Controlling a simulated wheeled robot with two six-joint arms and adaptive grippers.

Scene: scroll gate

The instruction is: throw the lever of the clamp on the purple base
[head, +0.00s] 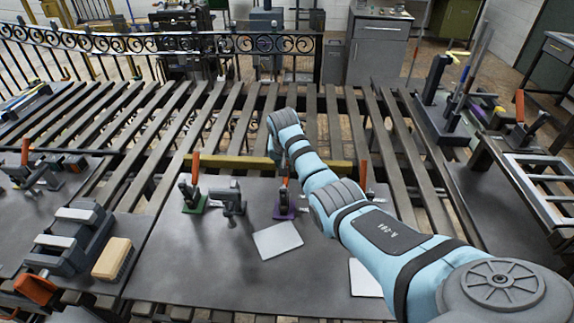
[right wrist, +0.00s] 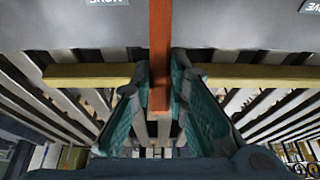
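The clamp on the purple base (head: 283,212) stands on the grey metal plate, partly hidden behind my right arm in the head view. In the right wrist view an orange lever (right wrist: 160,50) runs down from the top edge, its end between the fingers of my right gripper (right wrist: 161,85). The teal fingers stand apart on either side of the lever; whether they touch it is hard to tell. In the head view this gripper is hidden behind my arm. My left gripper is out of view.
A similar clamp on a green base (head: 194,204) with an orange lever stands to the left, beside a grey clamp (head: 229,198). A yellow bar (head: 228,162) runs behind them. Another orange lever (head: 362,172) shows right of my arm. A pale card (head: 278,240) lies in front.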

